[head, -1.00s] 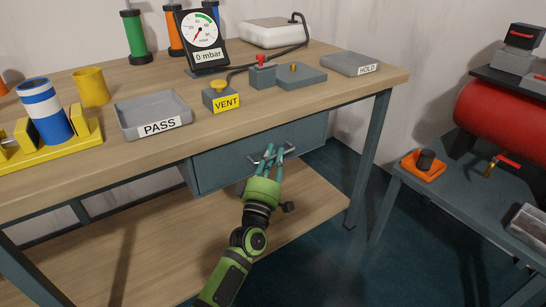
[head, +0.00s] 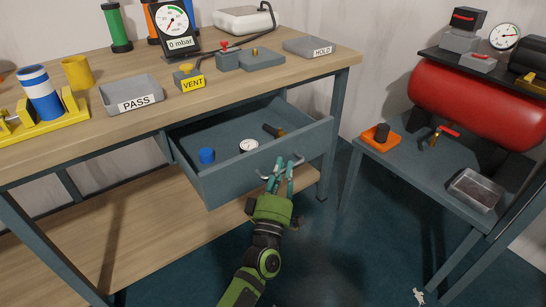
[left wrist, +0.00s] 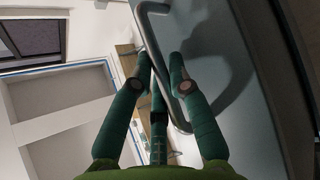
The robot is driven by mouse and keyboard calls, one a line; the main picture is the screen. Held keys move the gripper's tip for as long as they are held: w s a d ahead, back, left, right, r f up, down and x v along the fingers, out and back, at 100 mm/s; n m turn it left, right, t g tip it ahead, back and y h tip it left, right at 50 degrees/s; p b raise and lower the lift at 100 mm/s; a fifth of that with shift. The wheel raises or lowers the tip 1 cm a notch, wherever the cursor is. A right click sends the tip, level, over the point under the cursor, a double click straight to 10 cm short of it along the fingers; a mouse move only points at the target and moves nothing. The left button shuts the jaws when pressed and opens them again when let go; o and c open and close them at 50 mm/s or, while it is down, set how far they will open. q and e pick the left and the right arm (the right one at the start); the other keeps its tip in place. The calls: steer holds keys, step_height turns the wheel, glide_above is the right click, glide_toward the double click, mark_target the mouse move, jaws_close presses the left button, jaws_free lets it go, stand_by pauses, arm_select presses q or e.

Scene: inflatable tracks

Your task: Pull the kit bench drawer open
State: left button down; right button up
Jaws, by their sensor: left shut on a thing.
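The kit bench drawer (head: 262,172) is blue-grey and stands pulled out from under the bench top. Inside it lie a blue cap (head: 207,155), a small round gauge (head: 249,146) and a dark fitting with a brass end (head: 273,130). My left gripper (head: 283,166) is shut on the metal bar handle (head: 265,172) at the drawer's front. In the left wrist view the handle (left wrist: 152,50) runs between the teal fingers (left wrist: 165,72). My right gripper is in no view.
To the right, a side table (head: 400,170) carries a red tank (head: 470,105). Dark floor lies between them.

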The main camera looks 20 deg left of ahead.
arm_select(q)
steer(key=shift+s+d+p, duration=0.3)
steer(key=shift+s+d, duration=0.65)
steer(key=shift+d, duration=0.3)
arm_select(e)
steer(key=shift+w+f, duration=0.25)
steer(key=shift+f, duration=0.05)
arm_select(q)
steer(key=c, duration=1.4)
jaws_free()
steer(key=v, duration=1.2)
